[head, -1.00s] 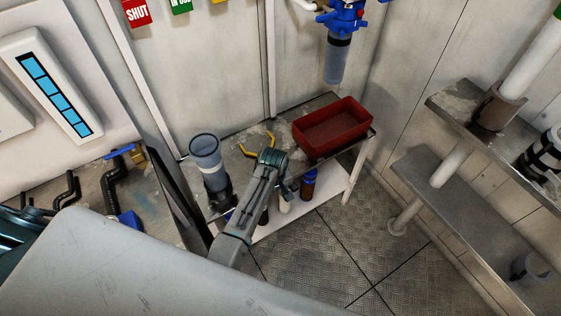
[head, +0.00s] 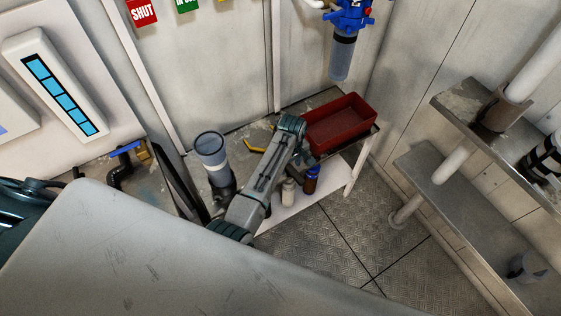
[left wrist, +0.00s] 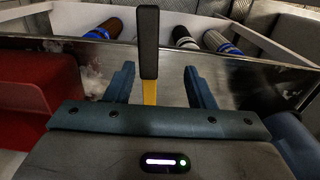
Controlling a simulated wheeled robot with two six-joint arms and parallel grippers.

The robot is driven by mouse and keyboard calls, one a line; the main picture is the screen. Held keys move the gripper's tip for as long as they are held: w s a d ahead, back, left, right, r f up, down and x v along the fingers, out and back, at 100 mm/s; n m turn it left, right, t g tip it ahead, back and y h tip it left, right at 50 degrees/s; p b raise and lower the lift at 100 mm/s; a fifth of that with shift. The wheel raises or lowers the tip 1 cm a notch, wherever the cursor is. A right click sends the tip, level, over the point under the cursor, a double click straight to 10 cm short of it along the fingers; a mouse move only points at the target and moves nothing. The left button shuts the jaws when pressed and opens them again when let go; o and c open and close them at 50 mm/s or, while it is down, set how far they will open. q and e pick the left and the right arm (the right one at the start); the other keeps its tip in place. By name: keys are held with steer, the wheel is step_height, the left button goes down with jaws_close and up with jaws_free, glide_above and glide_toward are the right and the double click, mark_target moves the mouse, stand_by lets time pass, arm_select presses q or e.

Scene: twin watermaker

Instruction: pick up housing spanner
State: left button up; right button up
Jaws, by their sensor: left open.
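The housing spanner is partly visible in the head view as a yellow bent piece (head: 254,149) on the worn bench top; the rest is hidden behind my left arm. In the left wrist view its black handle (left wrist: 148,42) stands up in the picture, with the yellow shaft (left wrist: 149,92) below it. My left gripper (left wrist: 159,72) is open, and the spanner shows between its two fingers, nearer the left one. I see no contact with either finger. In the head view the gripper (head: 305,159) is mostly hidden beneath my wrist. My right gripper is not in view.
A red tray (head: 342,124) stands on the bench right of my wrist. A grey-clear filter housing (head: 211,150) stands at the bench's left. Bottles (head: 311,180) sit on the white lower shelf (head: 300,200). A blue-topped filter (head: 343,50) hangs on the wall above.

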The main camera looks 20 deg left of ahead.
mark_target(290, 169)
arm_select(q)
steer(key=shift+w+a+f, duration=0.15)
steer(key=shift+f, duration=2)
jaws_close()
